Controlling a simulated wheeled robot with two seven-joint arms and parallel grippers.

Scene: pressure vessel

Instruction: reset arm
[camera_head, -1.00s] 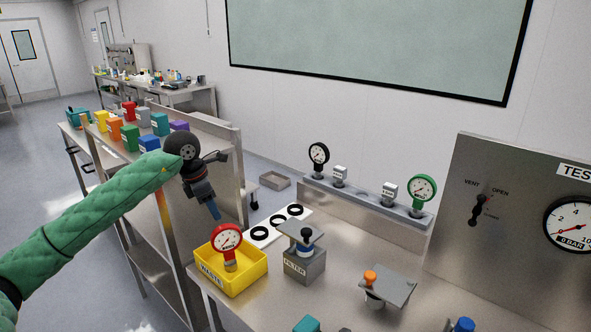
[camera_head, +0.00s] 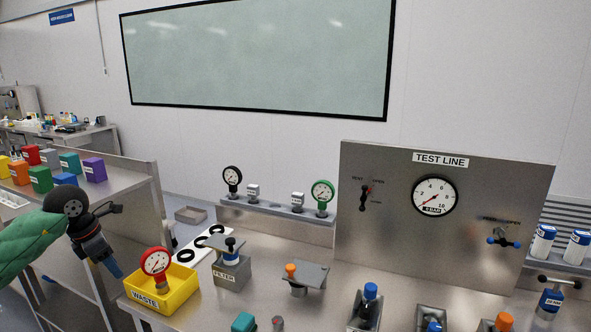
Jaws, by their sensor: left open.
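My left arm, in a green quilted sleeve, comes in from the left in the head view. My left gripper (camera_head: 110,262) points down and hangs left of the yellow WASTE bin (camera_head: 176,296). It is open and holds nothing that I can see. A red gauge (camera_head: 156,264) stands in the WASTE bin, apart from the gripper. My right arm and right gripper are out of view.
The steel bench holds a FILTER block (camera_head: 231,271), a grey plate with an orange knob (camera_head: 306,275) and the TEST LINE panel (camera_head: 380,230). A rear rack (camera_head: 275,218) carries a black gauge and a green gauge (camera_head: 322,192). Coloured bins (camera_head: 94,170) stand at left.

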